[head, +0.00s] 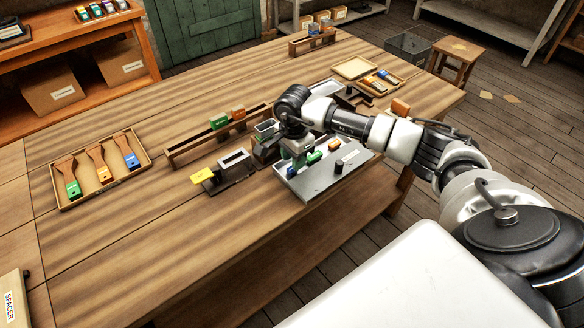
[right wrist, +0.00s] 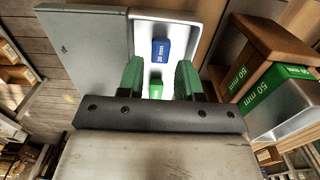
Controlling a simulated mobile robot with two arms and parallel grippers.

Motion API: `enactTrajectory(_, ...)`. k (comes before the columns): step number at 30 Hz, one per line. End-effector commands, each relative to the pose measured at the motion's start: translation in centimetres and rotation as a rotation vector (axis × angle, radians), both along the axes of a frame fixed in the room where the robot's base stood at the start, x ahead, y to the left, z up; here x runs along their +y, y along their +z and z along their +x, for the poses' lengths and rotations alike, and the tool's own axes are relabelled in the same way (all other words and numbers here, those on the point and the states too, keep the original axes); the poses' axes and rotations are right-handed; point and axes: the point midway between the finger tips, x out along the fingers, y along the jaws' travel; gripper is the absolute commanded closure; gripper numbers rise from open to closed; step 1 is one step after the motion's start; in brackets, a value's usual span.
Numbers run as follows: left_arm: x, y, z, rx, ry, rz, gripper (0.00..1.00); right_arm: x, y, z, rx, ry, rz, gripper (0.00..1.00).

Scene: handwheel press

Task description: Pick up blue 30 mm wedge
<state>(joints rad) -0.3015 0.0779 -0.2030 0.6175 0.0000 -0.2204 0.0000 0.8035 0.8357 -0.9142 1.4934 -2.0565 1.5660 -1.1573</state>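A blue wedge (right wrist: 161,52) lies in a white-walled tray (right wrist: 181,20) in the right wrist view. Its small label looks like 30 mm, though it is hard to read. A green piece (right wrist: 156,90) lies in the same tray, nearer my gripper. My right gripper (right wrist: 160,82) is open, its two green fingers apart over the tray and nothing held between them. The blue wedge shows ahead of the gap. In the head view the right gripper (head: 297,152) is low over the bench, partly hidden by its arm. My left gripper is not in view.
A grey panel (right wrist: 88,60) lies beside the tray. On the bench (head: 130,245), a wooden tray (head: 62,189) holds green, orange and blue wedges.

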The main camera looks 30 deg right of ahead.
Motion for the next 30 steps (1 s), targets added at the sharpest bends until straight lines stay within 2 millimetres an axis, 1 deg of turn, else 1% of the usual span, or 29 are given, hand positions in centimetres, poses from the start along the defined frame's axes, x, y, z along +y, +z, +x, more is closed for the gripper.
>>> enactTrajectory(1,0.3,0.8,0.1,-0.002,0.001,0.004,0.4,0.1,-0.6,-0.1,0.006,-0.001,0.002,0.65)
enactTrajectory(2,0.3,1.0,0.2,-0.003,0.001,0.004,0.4,0.1,-1.1,-0.1,0.005,0.0,0.001,0.65)
enactTrajectory(3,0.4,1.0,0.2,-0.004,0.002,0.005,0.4,0.0,-1.8,0.0,0.005,-0.001,0.002,0.65)
enactTrajectory(6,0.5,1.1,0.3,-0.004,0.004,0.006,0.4,0.0,-2.9,0.0,0.002,-0.001,0.001,0.65)
enactTrajectory(9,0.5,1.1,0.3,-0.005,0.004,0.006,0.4,0.0,-3.3,0.0,0.001,0.0,0.0,0.65)
enactTrajectory(14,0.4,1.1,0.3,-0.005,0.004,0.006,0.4,0.0,-3.3,0.0,0.0,0.0,0.0,0.65)
enactTrajectory(15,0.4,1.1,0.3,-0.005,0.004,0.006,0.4,0.0,-3.3,0.0,0.0,0.0,0.0,0.68)
enactTrajectory(17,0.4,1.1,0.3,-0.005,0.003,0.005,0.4,0.0,-3.3,0.0,0.0,0.0,0.0,0.77)
enactTrajectory(21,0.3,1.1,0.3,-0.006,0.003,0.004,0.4,0.0,-3.3,0.1,0.0,0.0,0.0,0.99)
enactTrajectory(22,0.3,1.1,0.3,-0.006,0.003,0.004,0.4,0.0,-3.3,0.1,0.0,0.0,0.0,1.0)
enactTrajectory(30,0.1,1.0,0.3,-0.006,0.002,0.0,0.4,0.0,-3.1,0.1,-0.001,0.0,0.0,1.0)
